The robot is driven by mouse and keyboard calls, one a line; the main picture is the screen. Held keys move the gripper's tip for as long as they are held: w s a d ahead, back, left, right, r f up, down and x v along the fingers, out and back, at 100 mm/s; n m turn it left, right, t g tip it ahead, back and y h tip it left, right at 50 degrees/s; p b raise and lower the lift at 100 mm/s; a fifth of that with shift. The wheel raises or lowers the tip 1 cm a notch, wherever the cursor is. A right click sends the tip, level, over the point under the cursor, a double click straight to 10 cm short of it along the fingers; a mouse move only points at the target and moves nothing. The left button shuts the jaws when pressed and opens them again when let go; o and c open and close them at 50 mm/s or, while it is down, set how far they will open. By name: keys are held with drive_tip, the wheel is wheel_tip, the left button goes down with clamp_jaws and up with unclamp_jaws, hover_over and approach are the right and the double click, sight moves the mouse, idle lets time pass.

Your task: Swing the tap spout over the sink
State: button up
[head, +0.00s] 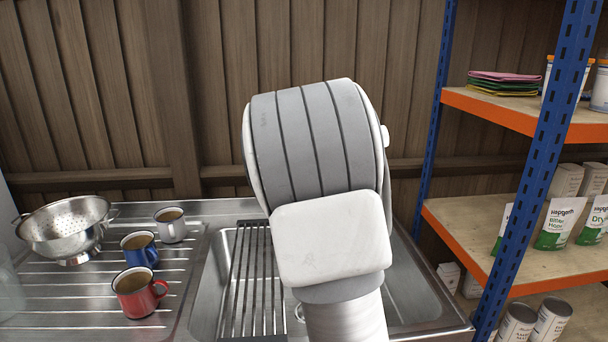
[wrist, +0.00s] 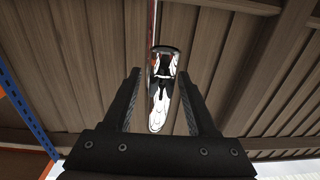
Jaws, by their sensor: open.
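The steel sink (head: 212,290) is in the head view, with its basin partly behind my arm. No tap shows in the head view, where my arm covers the middle of the sink and its back edge. In the wrist view, a shiny chrome piece, which looks like the tap spout (wrist: 158,112), lies lengthwise between the fingers of my gripper (wrist: 160,78). The fingers are open, with a gap on each side of it. I cannot tell how deep it sits between them. My gripper is hidden in the head view.
A dark slatted rack (head: 255,280) lies across the basin. A colander (head: 65,228) and white (head: 171,226), blue (head: 139,249) and red (head: 139,292) mugs stand on the left drainboard. A blue-posted shelf (head: 530,170) holds goods at right. A wooden fence (head: 110,90) stands behind.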

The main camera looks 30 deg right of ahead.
drive_tip(key=b+v, duration=0.1)
drive_tip(key=v, duration=1.6)
drive_tip(key=shift+b, duration=0.4)
drive_tip(key=shift+s, duration=0.1)
